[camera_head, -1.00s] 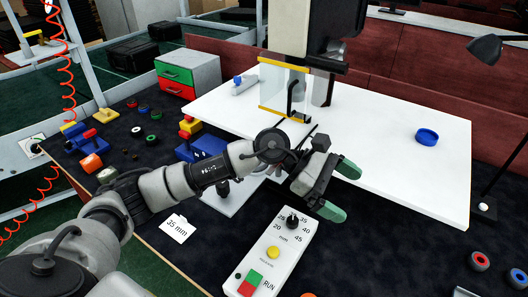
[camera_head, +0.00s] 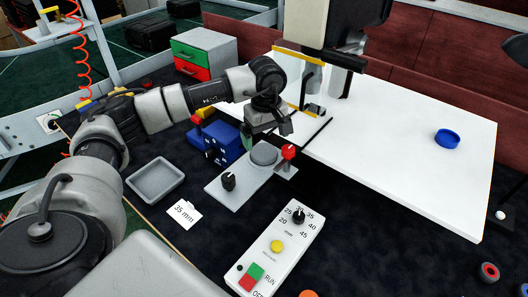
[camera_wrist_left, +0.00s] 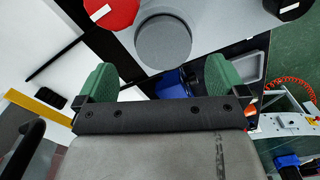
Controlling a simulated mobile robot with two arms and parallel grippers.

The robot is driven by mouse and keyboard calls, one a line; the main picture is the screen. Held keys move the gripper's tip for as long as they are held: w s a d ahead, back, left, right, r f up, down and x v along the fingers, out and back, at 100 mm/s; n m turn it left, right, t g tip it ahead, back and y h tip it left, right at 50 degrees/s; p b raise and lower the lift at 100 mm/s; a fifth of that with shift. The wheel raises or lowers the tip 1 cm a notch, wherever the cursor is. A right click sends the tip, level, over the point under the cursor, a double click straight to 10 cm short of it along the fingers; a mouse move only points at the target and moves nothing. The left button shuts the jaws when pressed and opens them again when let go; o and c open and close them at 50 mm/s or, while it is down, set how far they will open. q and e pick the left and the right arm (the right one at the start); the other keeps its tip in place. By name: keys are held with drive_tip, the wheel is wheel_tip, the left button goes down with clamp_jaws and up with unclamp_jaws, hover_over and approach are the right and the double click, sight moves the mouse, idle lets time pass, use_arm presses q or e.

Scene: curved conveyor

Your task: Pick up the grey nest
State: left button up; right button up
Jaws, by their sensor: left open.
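A round grey block (camera_head: 264,154), which looks like the grey nest, sits on a light grey plate (camera_head: 224,194) at the front edge of the white table. In the left wrist view the round grey block (camera_wrist_left: 163,44) is whole, just beyond and between my fingertips. My left gripper (camera_head: 264,136) hangs just above and behind the block, pointing down. In the left wrist view its green fingers (camera_wrist_left: 160,80) are spread with nothing between them. Its far finger is partly hidden in the head view. My right gripper is not in view.
A red knob (camera_head: 289,152) and a black knob (camera_head: 228,181) flank the block. Behind stand a blue block (camera_head: 226,143) and a clear guard with yellow edges (camera_head: 297,80). An empty grey tray (camera_head: 156,180) lies left; a control box (camera_head: 272,250) stands in front.

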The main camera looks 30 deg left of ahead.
sight(264, 151)
use_arm(q)
drive_tip(key=shift+s+a+f+p, duration=0.1)
drive_tip(key=shift+f+p, duration=0.25)
drive_tip(key=shift+f, duration=0.05)
wheel_tip(264, 151, down, 4)
drive_tip(key=shift+s+a+r+p, duration=0.15)
drive_tip(key=shift+r+p, duration=0.05)
drive_tip(key=shift+p, duration=0.55)
drive_tip(key=shift+f, duration=0.4)
drive_tip(key=shift+c, duration=0.3)
drive_tip(key=c, duration=0.9)
